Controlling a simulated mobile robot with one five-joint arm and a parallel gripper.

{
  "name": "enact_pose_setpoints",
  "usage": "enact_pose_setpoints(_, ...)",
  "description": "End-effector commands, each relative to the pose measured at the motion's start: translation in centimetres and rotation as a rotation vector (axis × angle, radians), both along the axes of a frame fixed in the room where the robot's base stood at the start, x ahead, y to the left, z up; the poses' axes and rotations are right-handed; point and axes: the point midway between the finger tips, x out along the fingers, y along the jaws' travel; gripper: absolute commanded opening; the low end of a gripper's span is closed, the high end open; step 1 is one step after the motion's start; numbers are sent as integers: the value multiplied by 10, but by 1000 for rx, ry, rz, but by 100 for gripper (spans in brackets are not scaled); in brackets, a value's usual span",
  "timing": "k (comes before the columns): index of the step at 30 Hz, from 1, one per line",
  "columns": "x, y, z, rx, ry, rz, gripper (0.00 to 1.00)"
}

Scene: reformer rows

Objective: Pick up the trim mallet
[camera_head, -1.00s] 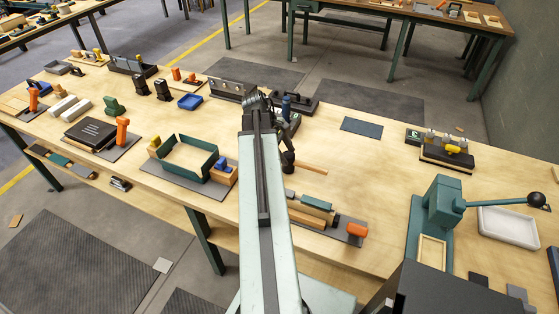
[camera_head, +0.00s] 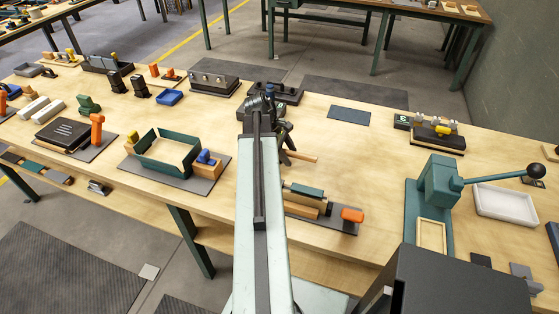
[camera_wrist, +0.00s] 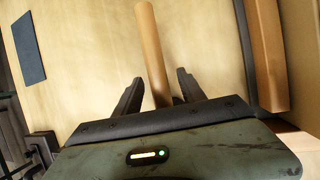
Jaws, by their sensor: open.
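The trim mallet shows its wooden handle (camera_head: 301,156) on the bench, just right of my gripper in the head view. In the wrist view the handle (camera_wrist: 150,45) runs down from the top edge to between the open fingers. Its lower end and the mallet's head are hidden behind my gripper. My gripper (camera_wrist: 158,90) is open, with one finger on each side of the handle and a visible gap to both. I cannot tell how far above the bench the fingers are.
A fixture with an orange knob (camera_head: 352,215) lies in front of the mallet. A green press (camera_head: 438,190) with a long lever stands to the right. A green-walled frame (camera_head: 165,150) sits left of my arm. A dark mat (camera_head: 349,116) lies behind, with bare bench around it.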

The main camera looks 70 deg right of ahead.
Motion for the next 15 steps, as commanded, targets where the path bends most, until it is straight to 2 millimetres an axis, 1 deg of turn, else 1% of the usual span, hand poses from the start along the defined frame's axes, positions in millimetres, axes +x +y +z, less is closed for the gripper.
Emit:
enact_pose_setpoints(1, -1, 0, -3, 0, 0, 0, 48)
enact_pose_setpoints(5, 0, 0, 0, 0, 0, 1, 48)
enact_pose_setpoints(6, 0, 0, 0, 0, 0, 1, 42)
enact_pose_setpoints(8, 0, 0, 0, 0, 0, 1, 25)
enact_pose_setpoints(9, 0, 0, 0, 0, 0, 1, 14)
enact_pose_setpoints(10, 0, 0, 0, 0, 0, 1, 6)
enact_pose_setpoints(11, 0, 0, 0, 0, 0, 1, 0)
enact_pose_setpoints(15, 0, 0, 0, -1, 0, 1, 0)
